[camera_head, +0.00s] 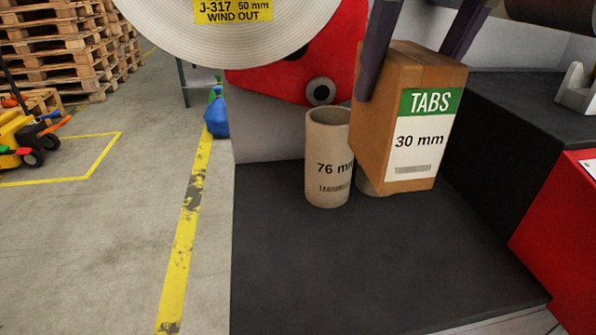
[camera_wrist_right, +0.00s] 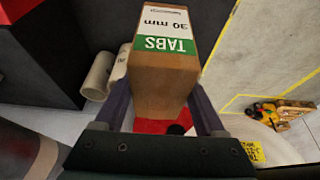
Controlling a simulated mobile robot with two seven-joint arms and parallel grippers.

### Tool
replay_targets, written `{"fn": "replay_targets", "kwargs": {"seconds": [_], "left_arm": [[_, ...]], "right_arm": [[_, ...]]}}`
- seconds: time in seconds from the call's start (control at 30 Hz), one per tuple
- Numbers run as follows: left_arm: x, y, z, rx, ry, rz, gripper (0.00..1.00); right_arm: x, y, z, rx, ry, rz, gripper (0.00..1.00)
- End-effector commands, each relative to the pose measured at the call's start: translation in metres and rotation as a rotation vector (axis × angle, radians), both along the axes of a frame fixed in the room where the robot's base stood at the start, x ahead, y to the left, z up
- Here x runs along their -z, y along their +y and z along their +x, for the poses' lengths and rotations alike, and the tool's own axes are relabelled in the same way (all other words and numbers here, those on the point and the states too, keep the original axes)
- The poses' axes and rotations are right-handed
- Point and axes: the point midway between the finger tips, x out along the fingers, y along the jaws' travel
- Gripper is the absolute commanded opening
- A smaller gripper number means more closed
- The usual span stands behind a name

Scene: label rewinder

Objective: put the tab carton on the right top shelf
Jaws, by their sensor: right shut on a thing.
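The tab carton (camera_head: 376,120) is a brown box with a green and white label reading TABS 30 mm. My right gripper (camera_head: 412,62) is shut on its upper part, one finger on each side. The carton is slightly tilted in the head view and hangs over the black lower surface (camera_head: 290,270), in front of a second tube. In the right wrist view the carton (camera_wrist_right: 165,85) sits between the fingers (camera_wrist_right: 162,108). I cannot tell which surface is the right top shelf; a raised black surface (camera_head: 515,100) lies to the carton's right. My left gripper is not in view.
A cardboard tube marked 76 mm (camera_head: 327,160) stands just left of the carton; the second tube (camera_head: 368,187) is mostly hidden. A large white label roll (camera_head: 240,40) and red part (camera_head: 290,80) are behind. The front of the black lower surface is clear.

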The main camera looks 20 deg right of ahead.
Motion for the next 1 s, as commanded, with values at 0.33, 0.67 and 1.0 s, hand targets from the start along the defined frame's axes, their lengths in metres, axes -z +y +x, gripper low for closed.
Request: {"fn": "replay_targets", "kwargs": {"seconds": [0.33,0.67,1.0], "left_arm": [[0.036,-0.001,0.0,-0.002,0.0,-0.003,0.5],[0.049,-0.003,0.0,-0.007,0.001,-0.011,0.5],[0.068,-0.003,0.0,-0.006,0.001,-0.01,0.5]], "right_arm": [[0.1,-0.001,-0.001,0.002,0.004,-0.003,0.0],[0.141,-0.001,-0.001,0.001,0.0,-0.002,0.0],[0.191,0.0,0.0,-0.001,-0.001,-0.002,0.0]]}}
